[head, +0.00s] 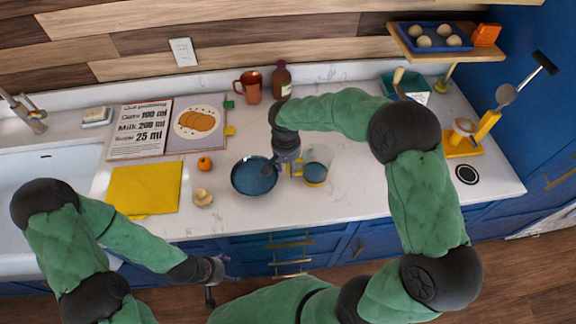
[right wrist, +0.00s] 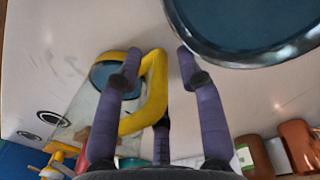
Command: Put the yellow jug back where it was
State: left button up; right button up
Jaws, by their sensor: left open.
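The yellow jug (head: 318,163) is see-through with a yellow handle and yellow near its base; it stands upright on the counter just right of a blue bowl (head: 254,177). In the right wrist view its yellow handle (right wrist: 156,92) lies between the fingers of my right gripper (right wrist: 160,62). Those fingers are apart, with a visible gap between the handle and the right-hand finger. In the head view my right gripper (head: 285,165) is between bowl and jug, partly hiding the handle. My left gripper (head: 212,285) is open and empty, in front of the counter's front edge.
A brown mug (head: 249,86) and a bottle (head: 281,80) stand behind.

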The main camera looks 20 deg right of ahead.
jog(key=shift+r, duration=0.3)
jog(key=r, duration=0.4)
jog(key=r+p, duration=0.1)
jog(key=r, duration=0.6)
jog(key=shift+w+a+r+p, duration=0.15)
jog(key=shift+a+r+p, duration=0.15)
jog(key=shift+r, duration=0.05)
